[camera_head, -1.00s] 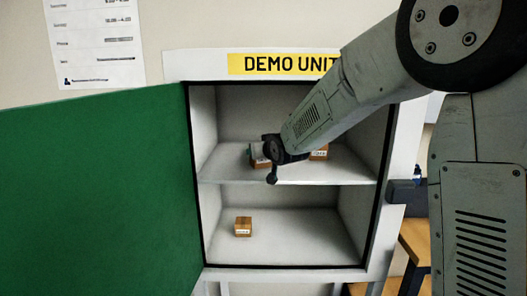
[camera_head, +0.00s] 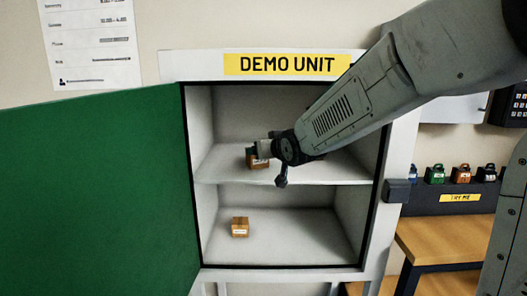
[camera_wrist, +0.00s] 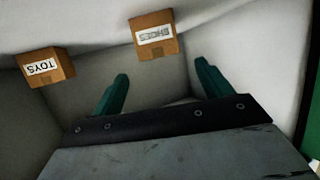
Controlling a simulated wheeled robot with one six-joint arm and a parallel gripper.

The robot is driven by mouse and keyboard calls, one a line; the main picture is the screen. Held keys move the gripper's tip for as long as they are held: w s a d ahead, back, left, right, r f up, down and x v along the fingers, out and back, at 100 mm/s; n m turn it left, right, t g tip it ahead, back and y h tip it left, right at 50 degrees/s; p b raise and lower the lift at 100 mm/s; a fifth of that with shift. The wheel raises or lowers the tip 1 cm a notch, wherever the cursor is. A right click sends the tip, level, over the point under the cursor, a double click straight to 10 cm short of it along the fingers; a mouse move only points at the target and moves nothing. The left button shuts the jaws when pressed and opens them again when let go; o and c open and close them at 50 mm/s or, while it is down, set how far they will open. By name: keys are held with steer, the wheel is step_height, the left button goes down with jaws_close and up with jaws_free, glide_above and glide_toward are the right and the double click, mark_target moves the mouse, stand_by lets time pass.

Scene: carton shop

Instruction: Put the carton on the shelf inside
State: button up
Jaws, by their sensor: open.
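An open cabinet with a "DEMO UNIT" sign has an upper shelf (camera_head: 225,173) and a lower floor. A brown carton (camera_head: 257,163) stands on the upper shelf, partly covered by my gripper (camera_head: 256,151). Another small carton (camera_head: 240,227) sits on the lower floor at the left. In the wrist view, a carton labelled SHOES (camera_wrist: 153,50) and one labelled TOYS (camera_wrist: 62,72) appear upside down. My gripper's green fingers (camera_wrist: 160,88) are spread, with nothing between them. The SHOES carton lies beyond the fingertips, apart from them.
The green door (camera_head: 95,195) stands wide open at the left. The cabinet's right wall is close to my arm. A wooden table (camera_head: 440,240) and a rack of coloured padlocks (camera_head: 460,175) stand at the right. The lower floor's right side is free.

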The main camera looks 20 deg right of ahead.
steer(key=shift+v, duration=1.8)
steer(key=s+d+f+g, duration=0.1)
steer(key=s+g, duration=0.3)
steer(key=s, duration=0.8)
steer(key=s+d+f+g, duration=0.1)
steer(key=s+f+g, duration=0.3)
steer(key=s, duration=0.9)
steer(key=s+d+f+g+h, duration=0.1)
steer(key=s+f+g, duration=0.2)
steer(key=s, duration=1)
steer(key=shift+s+f+m+g, duration=0.25)
steer(key=shift+m+g, duration=0.15)
steer(key=shift+g, duration=0.5)
steer(key=shift+w+a, duration=0.1)
steer(key=shift+c, duration=0.4)
